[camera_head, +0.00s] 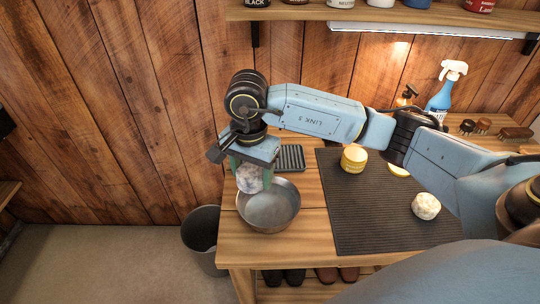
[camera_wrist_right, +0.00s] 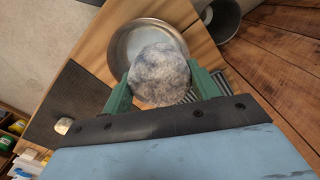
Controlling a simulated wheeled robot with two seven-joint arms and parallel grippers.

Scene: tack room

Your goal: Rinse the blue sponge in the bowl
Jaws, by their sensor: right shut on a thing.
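My right gripper (camera_head: 250,174) is shut on a round sponge (camera_head: 249,182) with mottled grey-blue and whitish colouring. In the right wrist view the sponge (camera_wrist_right: 160,75) sits between the two green fingers. The gripper points down and holds the sponge above the back left part of the metal bowl (camera_head: 270,212). The bowl also shows behind the sponge in the wrist view (camera_wrist_right: 118,48). It stands near the table's left front corner, and I cannot tell whether the sponge touches it. My left gripper is not in view.
A dark slatted rack (camera_head: 291,158) lies behind the bowl. A grey bin (camera_head: 203,240) stands left of the table. A spray bottle (camera_head: 441,98) stands at the back right.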

